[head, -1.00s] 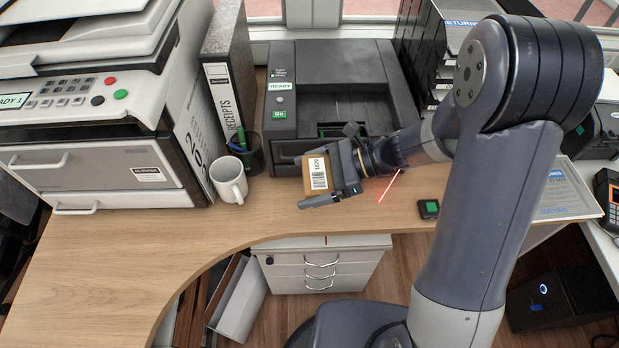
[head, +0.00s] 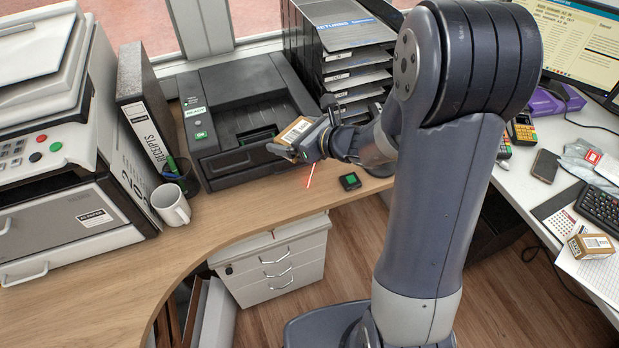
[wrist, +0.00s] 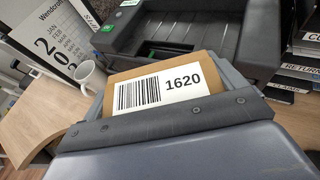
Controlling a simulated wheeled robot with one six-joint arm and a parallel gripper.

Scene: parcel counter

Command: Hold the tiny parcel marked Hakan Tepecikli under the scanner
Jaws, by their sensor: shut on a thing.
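A small brown parcel (head: 299,129) with a white label is held in my gripper (head: 292,150) above the counter, in front of the black printer's right side. It is tilted in the head view. The wrist view shows the parcel (wrist: 160,88) between the jaws, its label with a barcode and the number 1620 facing that camera. No name is readable on it. A red light line (head: 310,174) shows just below and right of my gripper. The scanner's body is not clearly visible; my arm covers the area behind.
The black printer (head: 225,85) and the tray stack (head: 345,50) stand behind my gripper. A white mug (head: 171,205) is left, a small green-topped device (head: 349,181) right. Another brown parcel (head: 591,246) lies on the white desk at far right. The wooden counter's (head: 225,219) front is clear.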

